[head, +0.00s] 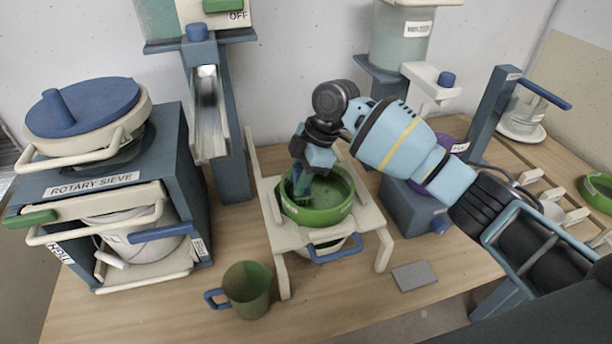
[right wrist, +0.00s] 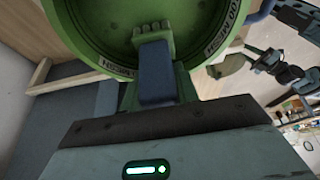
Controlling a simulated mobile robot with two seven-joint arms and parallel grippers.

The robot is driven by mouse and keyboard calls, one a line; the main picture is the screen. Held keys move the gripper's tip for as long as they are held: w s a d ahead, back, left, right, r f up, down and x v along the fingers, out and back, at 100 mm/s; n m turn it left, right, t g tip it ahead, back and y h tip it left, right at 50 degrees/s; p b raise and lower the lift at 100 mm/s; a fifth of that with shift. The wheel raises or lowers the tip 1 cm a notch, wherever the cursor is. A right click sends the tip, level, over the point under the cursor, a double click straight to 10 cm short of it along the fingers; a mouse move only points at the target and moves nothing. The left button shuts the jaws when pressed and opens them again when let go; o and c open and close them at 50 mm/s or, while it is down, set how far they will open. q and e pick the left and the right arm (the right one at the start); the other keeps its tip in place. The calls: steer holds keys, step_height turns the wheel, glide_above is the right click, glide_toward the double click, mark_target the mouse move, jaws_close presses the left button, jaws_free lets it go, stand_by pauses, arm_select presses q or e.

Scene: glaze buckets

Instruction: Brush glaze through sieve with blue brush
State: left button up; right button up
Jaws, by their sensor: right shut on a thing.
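My right gripper (head: 309,172) points down into the sieve's left part, shut on the blue brush (right wrist: 156,73). The brush's green-tinged head (right wrist: 152,30) lies over the sieve's inside; whether it touches the mesh is hidden. Part of a bucket shows under the stand. My left gripper is not in the head view.
A green mug (head: 247,289) with a blue handle stands in front left of the stand. The rotary sieve machine (head: 190,150) is at left. A grey flat block (head: 414,276) lies front right. Blue posts and dispensers stand behind. The front table strip is mostly clear.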

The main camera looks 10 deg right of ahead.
mark_target(310, 191)
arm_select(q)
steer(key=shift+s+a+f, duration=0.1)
arm_select(e)
steer(key=shift+s+f, duration=0.1)
steer(key=shift+f, duration=0.3)
steer(key=shift+d, duration=3.6)
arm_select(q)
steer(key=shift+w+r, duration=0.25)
arm_select(e)
steer(key=shift+s+a+p, duration=0.1)
steer(key=shift+a+p, duration=0.25)
steer(key=shift+a, duration=0.35)
steer(key=shift+s+a, duration=0.2)
steer(key=shift+a, duration=0.9)
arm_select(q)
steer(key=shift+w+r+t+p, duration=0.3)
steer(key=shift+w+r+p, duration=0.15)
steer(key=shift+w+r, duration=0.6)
arm_select(e)
steer(key=shift+s+a, duration=0.25)
steer(key=shift+a, duration=0.7)
steer(key=shift+s+a, duration=0.25)
steer(key=shift+a, duration=0.65)
